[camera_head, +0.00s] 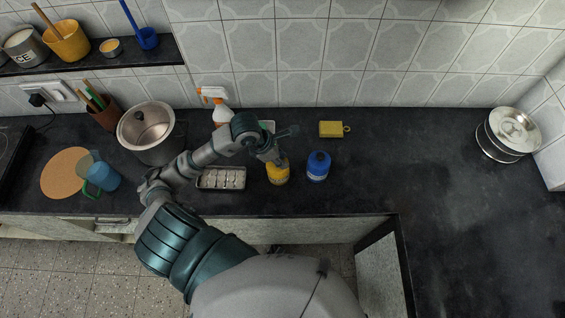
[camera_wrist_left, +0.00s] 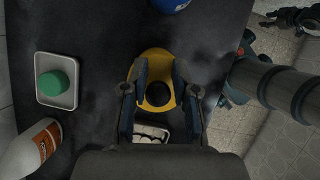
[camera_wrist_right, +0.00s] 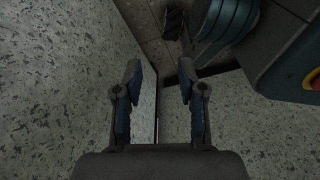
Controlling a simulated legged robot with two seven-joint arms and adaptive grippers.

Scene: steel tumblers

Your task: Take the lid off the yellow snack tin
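The yellow snack tin (camera_head: 278,175) stands on the dark counter beside a blue tin (camera_head: 318,167). In the left wrist view the yellow tin (camera_wrist_left: 154,56) shows from above with a dark round part at its centre; I cannot tell if that is a knob or an opening. My left gripper (camera_head: 274,156) is above the yellow tin in the head view. In the left wrist view its fingers are apart, one on each side of the dark part, with no clear contact. My right gripper (camera_wrist_right: 160,80) is open and empty above the floor.
A tray of pale pieces (camera_head: 222,178) lies left of the yellow tin. A white bottle (camera_head: 221,115) stands behind my arm. A green round object (camera_wrist_left: 55,83) sits in a small pale tray (camera_wrist_left: 70,97). A yellow block (camera_head: 331,129) lies behind the blue tin. The right counter is mostly clear.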

